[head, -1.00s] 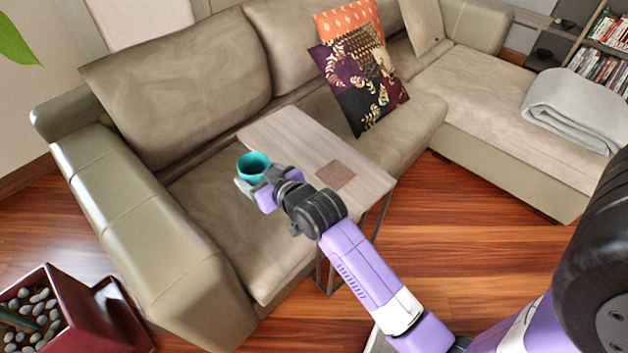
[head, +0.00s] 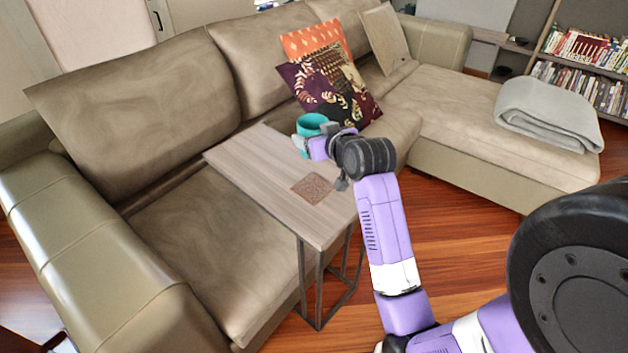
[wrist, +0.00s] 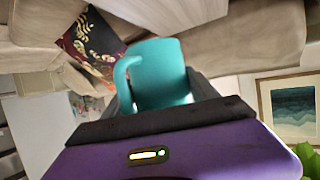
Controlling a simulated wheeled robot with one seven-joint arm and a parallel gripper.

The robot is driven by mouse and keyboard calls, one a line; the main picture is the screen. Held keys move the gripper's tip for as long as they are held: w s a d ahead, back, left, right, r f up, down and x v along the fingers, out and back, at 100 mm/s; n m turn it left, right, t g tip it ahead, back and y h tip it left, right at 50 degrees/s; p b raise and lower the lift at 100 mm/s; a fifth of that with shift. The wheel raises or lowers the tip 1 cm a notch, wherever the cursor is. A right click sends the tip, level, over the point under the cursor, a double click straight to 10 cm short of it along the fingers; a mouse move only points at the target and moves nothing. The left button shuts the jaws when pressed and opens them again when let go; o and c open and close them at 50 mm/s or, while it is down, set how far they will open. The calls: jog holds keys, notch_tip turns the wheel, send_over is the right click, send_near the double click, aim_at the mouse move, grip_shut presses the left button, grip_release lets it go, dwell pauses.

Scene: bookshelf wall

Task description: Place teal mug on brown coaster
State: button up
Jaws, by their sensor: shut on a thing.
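The teal mug (head: 312,124) is held in my gripper (head: 318,143), above the far right part of the side table in the head view. The mug also shows in the wrist view (wrist: 160,75), with its handle on the left, between the dark fingers. My gripper is shut on the mug. The brown coaster (head: 312,188) lies flat on the side table (head: 245,165), near its front right end. The coaster is bare and the mug is beyond it, not over it. My wrist and forearm hide part of the table's right edge.
A beige sofa (head: 150,100) stands behind and around the table. Patterned cushions (head: 335,90) lean on its back, close behind the mug. A folded grey blanket (head: 550,112) lies on the chaise. The tabletop is otherwise clear. A bookshelf (head: 590,60) stands at the far right.

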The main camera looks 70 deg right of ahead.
notch_tip(320, 180, down, 13)
jog(key=b, duration=0.2)
jog(key=shift+b, duration=0.35)
jog(key=shift+f, duration=0.15)
jog(key=o, duration=1.7)
jog(key=shift+o, duration=0.2)
